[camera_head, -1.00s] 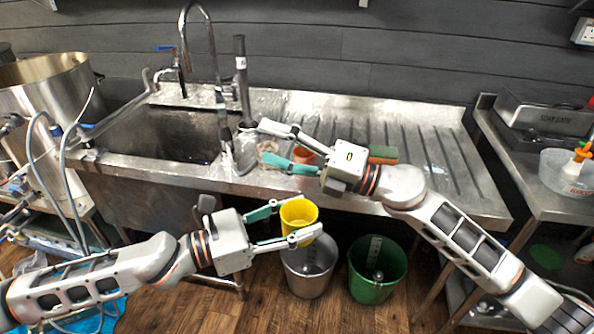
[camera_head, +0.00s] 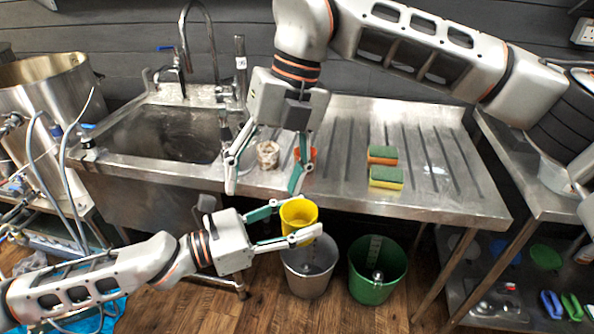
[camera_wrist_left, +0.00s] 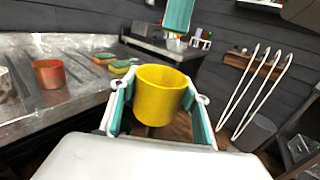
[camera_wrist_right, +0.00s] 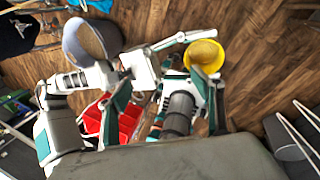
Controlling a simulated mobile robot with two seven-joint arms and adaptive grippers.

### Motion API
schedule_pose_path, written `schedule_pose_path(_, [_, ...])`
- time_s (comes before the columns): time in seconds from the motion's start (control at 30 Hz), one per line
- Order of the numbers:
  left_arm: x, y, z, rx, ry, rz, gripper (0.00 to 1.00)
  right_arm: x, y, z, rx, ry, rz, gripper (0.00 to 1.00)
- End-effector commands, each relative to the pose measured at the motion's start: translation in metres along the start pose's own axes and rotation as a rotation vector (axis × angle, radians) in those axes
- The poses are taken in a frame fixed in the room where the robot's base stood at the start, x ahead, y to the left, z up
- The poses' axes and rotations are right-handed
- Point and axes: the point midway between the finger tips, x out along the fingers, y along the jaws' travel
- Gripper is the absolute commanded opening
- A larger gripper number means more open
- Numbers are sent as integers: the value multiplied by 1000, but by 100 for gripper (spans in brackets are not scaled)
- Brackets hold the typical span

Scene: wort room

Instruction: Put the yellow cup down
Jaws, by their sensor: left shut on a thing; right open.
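The yellow cup (camera_head: 298,214) is upright between the fingers of my left gripper (camera_head: 304,226), which is shut on it. The cup is in the air in front of the counter edge, above the buckets in the picture. In the left wrist view the cup (camera_wrist_left: 160,98) fills the space between the fingers (camera_wrist_left: 160,112). My right gripper (camera_head: 264,192) is open and empty, pointing down at the counter's front edge, close behind and left of the cup. The right wrist view shows the cup (camera_wrist_right: 203,53) too.
The steel counter (camera_head: 440,180) holds an orange cup (camera_head: 311,153), partly behind my right finger, a small jar (camera_head: 267,153) and two sponges (camera_head: 386,177). The sink (camera_head: 172,135) is left. A silver bucket (camera_head: 309,280) and green bucket (camera_head: 377,285) stand below. The ribbed right part is mostly free.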

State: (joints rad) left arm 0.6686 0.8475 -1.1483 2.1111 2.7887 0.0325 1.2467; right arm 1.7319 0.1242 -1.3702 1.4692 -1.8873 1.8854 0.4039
Motion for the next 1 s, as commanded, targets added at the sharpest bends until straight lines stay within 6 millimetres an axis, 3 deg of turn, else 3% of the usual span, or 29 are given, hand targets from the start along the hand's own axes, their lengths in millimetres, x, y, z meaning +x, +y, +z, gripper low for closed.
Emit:
schedule_pose_path(0.2, [0,0,0,0,0,0,25,-12,-42,2,175,-37,-256,66])
schedule_pose_path(0.43, [0,0,0,0,0,0,25,-8,-56,2,224,-48,-313,66])
schedule_pose_path(1.0, [0,0,0,0,0,0,25,80,-82,2,219,-46,-308,66])
